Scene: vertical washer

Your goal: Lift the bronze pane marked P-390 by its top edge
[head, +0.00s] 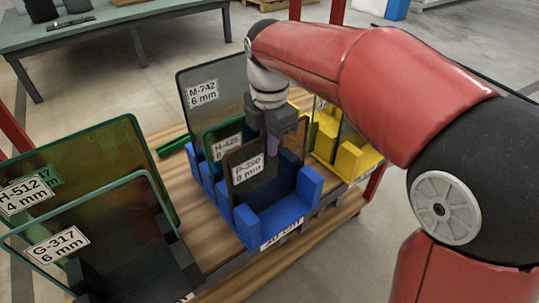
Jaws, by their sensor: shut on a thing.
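The bronze pane marked P-390 (253,186) stands upright in the front of a blue slotted rack (285,212), its label facing me. My gripper (272,148) points down from above and is shut on the top edge of this pane, right of its label. The fingertips overlap the pane's upper part. The pane's lower edge still appears within the blue rack; whether it touches the bottom cannot be told. Behind it stand the green-edged pane H-425 (224,147), its label partly hidden, and the taller grey pane M-742 (200,92).
Large green-edged panes H-512 (120,150) and G-317 (75,250) stand at the left. A yellow rack (350,160) is to the right of the blue one, partly behind my arm. The wooden bench top (185,200) shows between racks. A green table (70,28) stands at the back left.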

